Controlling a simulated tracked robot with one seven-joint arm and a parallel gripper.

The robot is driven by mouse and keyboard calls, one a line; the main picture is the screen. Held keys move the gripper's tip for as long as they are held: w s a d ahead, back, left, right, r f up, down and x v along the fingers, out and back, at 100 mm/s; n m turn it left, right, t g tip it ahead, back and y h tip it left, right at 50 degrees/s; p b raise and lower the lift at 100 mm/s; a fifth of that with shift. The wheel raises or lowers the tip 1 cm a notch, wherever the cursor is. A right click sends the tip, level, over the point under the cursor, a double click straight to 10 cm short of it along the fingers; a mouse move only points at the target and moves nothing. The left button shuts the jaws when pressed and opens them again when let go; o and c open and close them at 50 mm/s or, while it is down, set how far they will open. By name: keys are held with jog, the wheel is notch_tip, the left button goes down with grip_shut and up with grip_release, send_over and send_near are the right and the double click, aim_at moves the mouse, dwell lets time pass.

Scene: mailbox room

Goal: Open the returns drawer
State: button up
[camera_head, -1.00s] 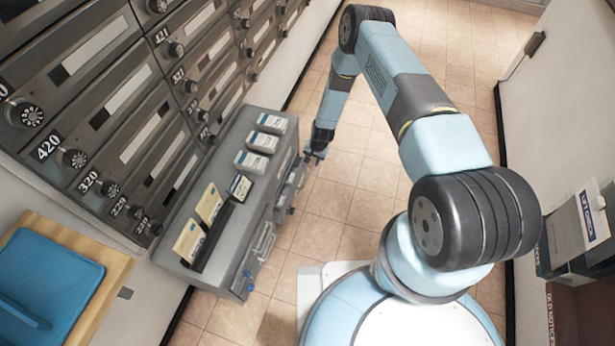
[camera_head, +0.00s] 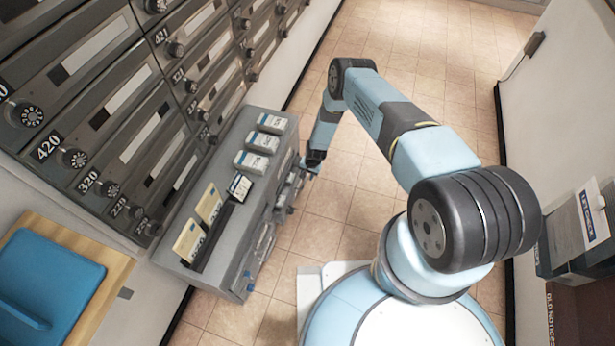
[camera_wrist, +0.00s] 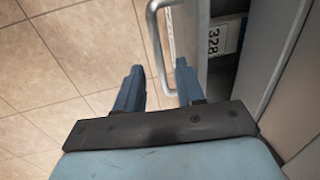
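The grey drawer cabinet (camera_head: 225,222) stands below the mailboxes, its front facing right in the head view. My gripper (camera_head: 312,160) is at the far part of that front. In the wrist view my gripper (camera_wrist: 160,78) is open, its two dark blue fingers apart. I see no returns label, so I cannot tell which drawer this is.
White packages (camera_head: 251,162) and upright envelopes (camera_head: 208,203) stand on the cabinet top. Numbered mailboxes (camera_head: 100,100) line the left wall. Tiled floor (camera_head: 320,235) is clear right of the cabinet.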

jog(key=shift+a+f, duration=0.15)
jog(key=shift+f, duration=0.75)
jog(key=shift+c, duration=0.2)
grip_shut()
